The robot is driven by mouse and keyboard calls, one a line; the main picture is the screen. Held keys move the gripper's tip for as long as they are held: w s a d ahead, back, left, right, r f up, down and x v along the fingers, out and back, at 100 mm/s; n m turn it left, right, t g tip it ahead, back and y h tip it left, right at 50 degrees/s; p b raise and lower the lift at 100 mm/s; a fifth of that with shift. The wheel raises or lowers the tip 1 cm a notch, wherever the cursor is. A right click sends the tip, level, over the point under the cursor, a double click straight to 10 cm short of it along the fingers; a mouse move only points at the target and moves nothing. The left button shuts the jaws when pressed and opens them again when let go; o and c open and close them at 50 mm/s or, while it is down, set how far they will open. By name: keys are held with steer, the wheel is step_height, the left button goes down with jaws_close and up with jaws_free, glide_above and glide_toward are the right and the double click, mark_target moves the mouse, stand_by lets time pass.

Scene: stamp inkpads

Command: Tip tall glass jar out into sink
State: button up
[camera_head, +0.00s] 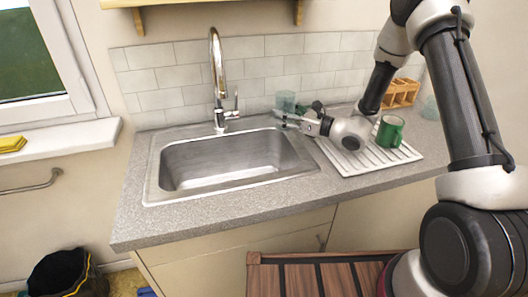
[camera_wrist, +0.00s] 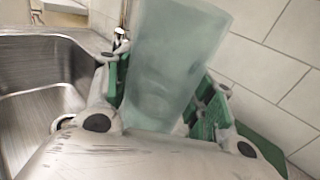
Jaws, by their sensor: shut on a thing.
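A tall, pale green glass jar (camera_head: 286,102) is in my gripper (camera_head: 289,113), at the back right corner of the sink (camera_head: 232,160). In the wrist view the jar (camera_wrist: 172,62) stands between the green finger pads of my gripper (camera_wrist: 160,95), which are shut on it. The jar looks roughly upright in the head view. The sink (camera_wrist: 40,75) shows at the left of the wrist view, and the jar is beside the basin, near the tiled wall. I cannot tell whether anything is inside the jar.
A chrome tap (camera_head: 217,85) rises behind the sink. A green mug (camera_head: 390,131) stands on the white ribbed drainboard (camera_head: 352,158) to the right. A wooden rack (camera_head: 401,93) and another clear glass (camera_head: 430,108) are at the back right. The basin looks empty.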

steer(key=shift+s+a+f+n, duration=0.1)
steer(key=shift+s+f+n, duration=0.1)
steer(key=shift+n, duration=0.35)
steer(key=shift+s+a+f+n, duration=0.1)
steer(key=shift+f+n, duration=0.1)
steer(key=shift+n, duration=0.35)
steer(key=r+n, duration=0.1)
steer(key=n, duration=0.1)
steer(key=s+n, duration=0.1)
steer(key=shift+s+a+r+n, duration=0.15)
steer(key=shift+a+r+n, duration=0.25)
steer(key=shift+s+a+f+n, duration=0.2)
steer(key=shift+s+f+n, duration=0.15)
steer(key=shift+n, duration=0.55)
steer(key=n, duration=0.2)
steer(key=f+n, duration=0.1)
steer(key=shift+w+d+n, duration=0.1)
steer(key=shift+w+n, duration=0.1)
steer(key=shift+n, duration=0.2)
steer(key=shift+f+n, duration=0.15)
steer(key=shift+n, duration=0.85)
steer(key=shift+n, duration=0.4)
steer(key=shift+s+a+f+n, duration=0.3)
steer(key=shift+s+n, duration=0.25)
steer(key=shift+n, duration=0.25)
steer(key=shift+w+r, duration=0.15)
